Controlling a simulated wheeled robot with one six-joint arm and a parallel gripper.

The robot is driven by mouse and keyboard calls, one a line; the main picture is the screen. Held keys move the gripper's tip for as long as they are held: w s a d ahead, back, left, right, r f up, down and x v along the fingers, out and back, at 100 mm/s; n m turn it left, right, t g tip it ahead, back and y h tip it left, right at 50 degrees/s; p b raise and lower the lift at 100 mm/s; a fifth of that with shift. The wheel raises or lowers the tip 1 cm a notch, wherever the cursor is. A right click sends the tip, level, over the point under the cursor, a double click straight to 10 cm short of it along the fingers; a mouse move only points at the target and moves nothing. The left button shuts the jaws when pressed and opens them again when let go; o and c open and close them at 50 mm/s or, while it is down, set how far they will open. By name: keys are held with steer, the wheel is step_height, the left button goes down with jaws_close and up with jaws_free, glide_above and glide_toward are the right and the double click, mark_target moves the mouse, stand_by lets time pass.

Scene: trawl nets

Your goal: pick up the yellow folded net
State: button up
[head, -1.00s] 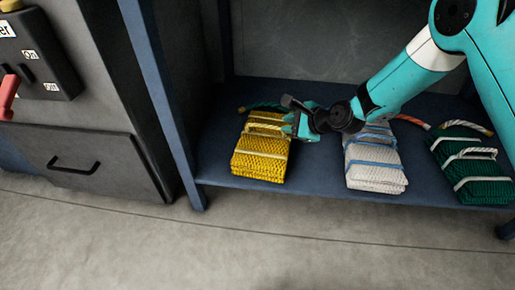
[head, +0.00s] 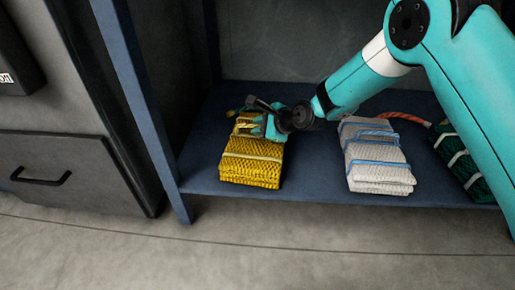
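The yellow folded net (head: 252,165) lies on the blue shelf (head: 310,187), tied with pale straps. It is the leftmost of the nets. My gripper (head: 258,125) is at the upper, far part of the yellow net, over its top strap and loop. The gripper and wrist hide that part of the net. I cannot tell whether the fingers are open or shut, or whether they touch the net.
A white folded net (head: 376,165) with blue straps lies to the right, and a green folded net (head: 462,160) lies farther right, partly behind my arm. A blue shelf post (head: 145,110) and a grey drawer cabinet (head: 75,165) stand at the left. The floor in front is clear.

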steer(key=shift+s+a, duration=0.15)
steer(key=shift+a, duration=0.2)
jaws_close()
steer(key=shift+d, duration=0.1)
stand_by(0.8)
steer(key=shift+r, duration=0.2)
